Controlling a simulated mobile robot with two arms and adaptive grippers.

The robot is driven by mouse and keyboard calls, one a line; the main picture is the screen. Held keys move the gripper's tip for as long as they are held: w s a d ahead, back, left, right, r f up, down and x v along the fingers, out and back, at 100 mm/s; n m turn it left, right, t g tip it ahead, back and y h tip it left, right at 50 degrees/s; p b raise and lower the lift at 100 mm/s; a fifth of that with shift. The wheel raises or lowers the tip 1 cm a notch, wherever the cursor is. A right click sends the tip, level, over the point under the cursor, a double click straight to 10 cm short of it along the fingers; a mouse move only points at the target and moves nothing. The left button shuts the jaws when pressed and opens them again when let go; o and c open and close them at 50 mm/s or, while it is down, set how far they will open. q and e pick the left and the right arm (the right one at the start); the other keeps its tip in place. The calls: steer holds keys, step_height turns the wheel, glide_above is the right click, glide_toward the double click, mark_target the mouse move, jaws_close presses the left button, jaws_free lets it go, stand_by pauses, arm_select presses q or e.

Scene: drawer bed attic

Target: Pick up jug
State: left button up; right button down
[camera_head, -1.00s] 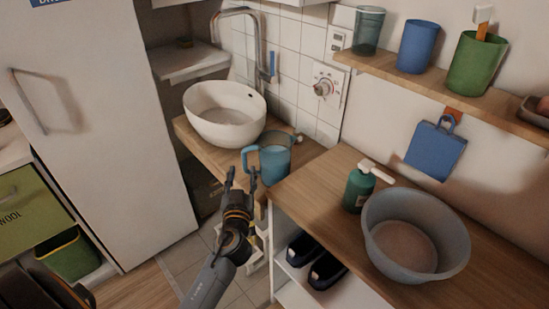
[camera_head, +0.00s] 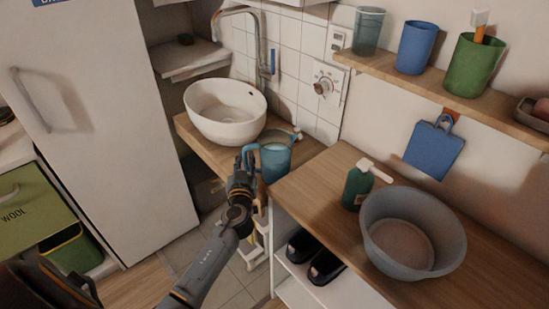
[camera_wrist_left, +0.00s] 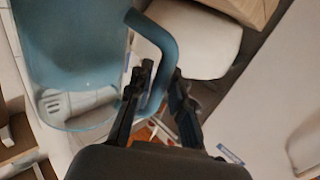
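The jug (camera_head: 274,162) is translucent blue with a solid blue handle. It stands upright on the wooden counter below the sink, at that counter's right end. My left gripper (camera_head: 244,156) reaches it from the front, at the handle. In the left wrist view the jug (camera_wrist_left: 75,45) fills the upper left, and my left gripper's fingers (camera_wrist_left: 160,82) lie on both sides of the handle, closed in on it. The finger contact is partly hidden in the head view. My right gripper is not in view.
A white basin (camera_head: 226,112) stands just behind and left of the jug. To the right, a higher wooden counter (camera_head: 312,178) holds a green soap bottle (camera_head: 357,188) and a grey tub (camera_head: 414,235). A fridge (camera_head: 110,120) stands at left. A shelf with cups is above right.

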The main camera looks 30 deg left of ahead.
arm_select(q)
jaws_close()
